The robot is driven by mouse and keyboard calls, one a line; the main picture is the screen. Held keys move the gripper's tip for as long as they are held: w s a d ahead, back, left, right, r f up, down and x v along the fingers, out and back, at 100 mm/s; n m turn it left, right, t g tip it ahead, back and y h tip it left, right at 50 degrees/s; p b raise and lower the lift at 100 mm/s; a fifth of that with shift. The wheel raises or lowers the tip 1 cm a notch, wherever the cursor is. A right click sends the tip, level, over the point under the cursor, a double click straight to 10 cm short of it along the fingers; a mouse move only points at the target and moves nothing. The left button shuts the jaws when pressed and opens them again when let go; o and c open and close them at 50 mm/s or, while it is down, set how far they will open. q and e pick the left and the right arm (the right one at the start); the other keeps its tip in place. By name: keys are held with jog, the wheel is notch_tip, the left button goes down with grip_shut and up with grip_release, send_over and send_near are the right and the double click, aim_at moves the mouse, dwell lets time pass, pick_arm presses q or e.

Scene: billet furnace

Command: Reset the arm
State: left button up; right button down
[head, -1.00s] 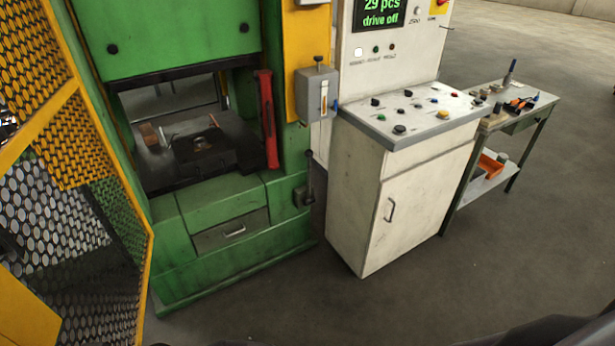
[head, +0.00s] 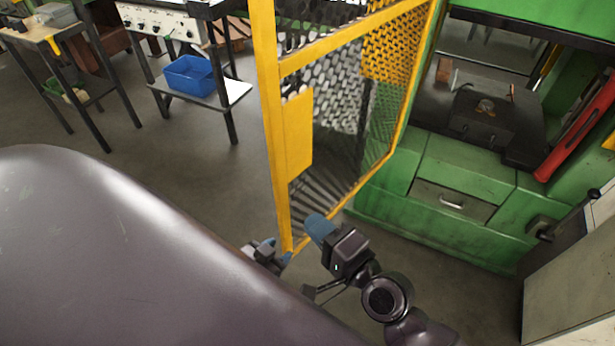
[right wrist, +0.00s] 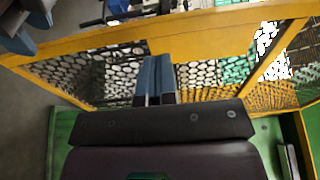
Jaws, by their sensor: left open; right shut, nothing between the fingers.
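My right gripper (head: 320,228) comes in from the lower right in the head view, its blue fingertips in front of the foot of the yellow mesh guard (head: 284,130). In the right wrist view its two blue fingers (right wrist: 154,80) lie together with nothing between them, pointing at the mesh. Whether they touch the guard I cannot tell. My left gripper (head: 275,256) is lower and just left of it, by the guard's bottom corner. It is open and partly hidden behind my large grey arm link.
The green press (head: 440,230) stands at the right, with a red bar (head: 580,130) beside its opening and a pale cabinet (head: 570,270) at the edge. Tables stand at the upper left, one with a blue bin (head: 190,76) on its lower shelf. Floor between is clear.

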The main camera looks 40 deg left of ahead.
jog(key=shift+d, duration=0.25)
